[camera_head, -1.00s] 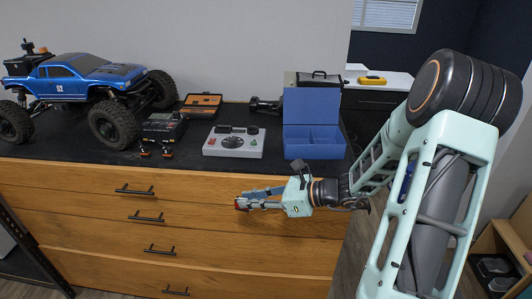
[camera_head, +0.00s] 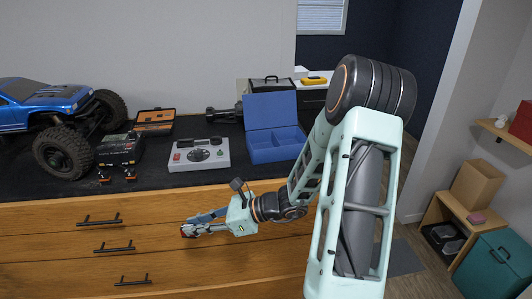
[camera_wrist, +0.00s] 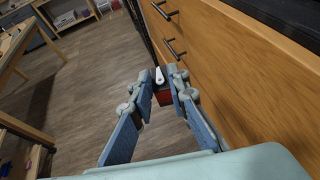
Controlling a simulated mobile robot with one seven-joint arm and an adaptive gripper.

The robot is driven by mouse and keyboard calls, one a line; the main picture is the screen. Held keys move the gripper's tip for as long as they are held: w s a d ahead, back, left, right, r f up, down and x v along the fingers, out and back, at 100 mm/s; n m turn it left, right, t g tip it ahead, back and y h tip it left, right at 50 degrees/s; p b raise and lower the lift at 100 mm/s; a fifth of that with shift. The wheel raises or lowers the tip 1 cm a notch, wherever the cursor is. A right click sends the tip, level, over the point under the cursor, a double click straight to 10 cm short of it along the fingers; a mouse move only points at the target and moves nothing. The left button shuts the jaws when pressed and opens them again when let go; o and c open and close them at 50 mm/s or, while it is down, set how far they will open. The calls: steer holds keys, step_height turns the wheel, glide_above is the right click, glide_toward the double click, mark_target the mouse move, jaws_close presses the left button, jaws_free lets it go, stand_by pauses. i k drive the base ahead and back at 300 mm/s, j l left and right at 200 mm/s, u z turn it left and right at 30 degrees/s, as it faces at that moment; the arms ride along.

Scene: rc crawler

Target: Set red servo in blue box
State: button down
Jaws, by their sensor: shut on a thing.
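My gripper (camera_head: 192,228) is in front of the wooden drawer fronts, below the bench top. It is shut on the red servo (camera_wrist: 164,96), which shows between the fingertips in the wrist view with a white horn on it. In the head view only a small red bit of it shows at the fingertips. The blue box (camera_head: 276,146) stands on the black bench top with its lid up and its compartments facing me. It is above and to the right of my gripper, well apart from it. The compartments I can see look empty.
A grey device (camera_head: 198,154) with knobs sits left of the box. A black charger (camera_head: 119,152), an orange-edged case (camera_head: 155,122) and a blue truck (camera_head: 50,115) are further left. The drawer handles (camera_head: 99,220) stick out left of my gripper.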

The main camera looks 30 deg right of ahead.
mark_target(277, 144)
steer(key=j, duration=0.3)
steer(key=i+j, duration=0.15)
steer(key=j, duration=0.2)
steer(key=i+j+z, duration=0.1)
steer(key=j+z, duration=0.15)
steer(key=j, duration=0.3)
steer(key=z, duration=1.05)
